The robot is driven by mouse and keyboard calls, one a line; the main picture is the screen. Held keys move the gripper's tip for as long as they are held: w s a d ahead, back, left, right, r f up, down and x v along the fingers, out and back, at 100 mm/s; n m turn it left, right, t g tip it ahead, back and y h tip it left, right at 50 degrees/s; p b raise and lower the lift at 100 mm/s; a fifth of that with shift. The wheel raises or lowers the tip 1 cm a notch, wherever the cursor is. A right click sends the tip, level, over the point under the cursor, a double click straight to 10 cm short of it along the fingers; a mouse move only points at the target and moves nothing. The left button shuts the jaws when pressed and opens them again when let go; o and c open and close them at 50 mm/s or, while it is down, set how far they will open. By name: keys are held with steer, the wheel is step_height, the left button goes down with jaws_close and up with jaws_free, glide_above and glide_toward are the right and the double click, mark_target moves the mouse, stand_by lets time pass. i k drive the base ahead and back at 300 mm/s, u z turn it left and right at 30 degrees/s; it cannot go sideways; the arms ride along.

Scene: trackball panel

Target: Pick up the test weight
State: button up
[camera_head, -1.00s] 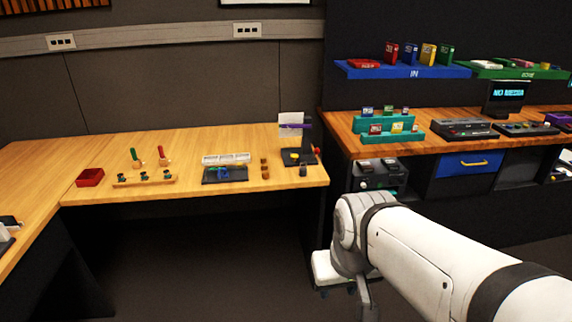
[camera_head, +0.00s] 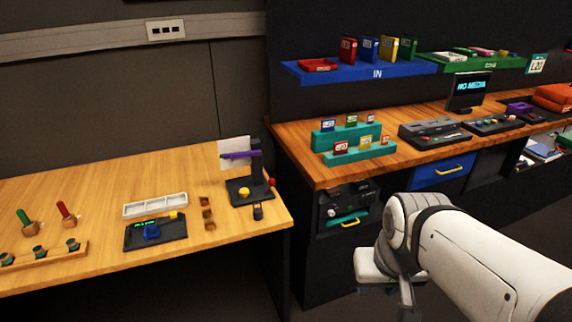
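A small dark block (camera_head: 258,212) stands at the right front of the light wooden bench, just in front of a black stand (camera_head: 248,188) with a yellow knob and a purple bar. It may be the test weight, but it is too small to tell for sure. Several small brown blocks (camera_head: 208,212) stand in a row left of the stand. My white arm fills the lower right, well apart from the bench objects. My gripper's fingers do not show.
A black trackball panel (camera_head: 155,232) and a white divided tray (camera_head: 155,205) lie left of the brown blocks. A darker desk (camera_head: 300,160) with cartridge racks and consoles adjoins on the right. Bare bench lies behind.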

mark_target(257, 212)
steer(key=z, duration=0.2)
steer(key=i, duration=1.3)
steer(key=u, duration=0.4)
steer(key=k, duration=0.85)
steer(key=u, duration=0.15)
steer(key=i, duration=0.9)
steer(key=z, duration=0.05)
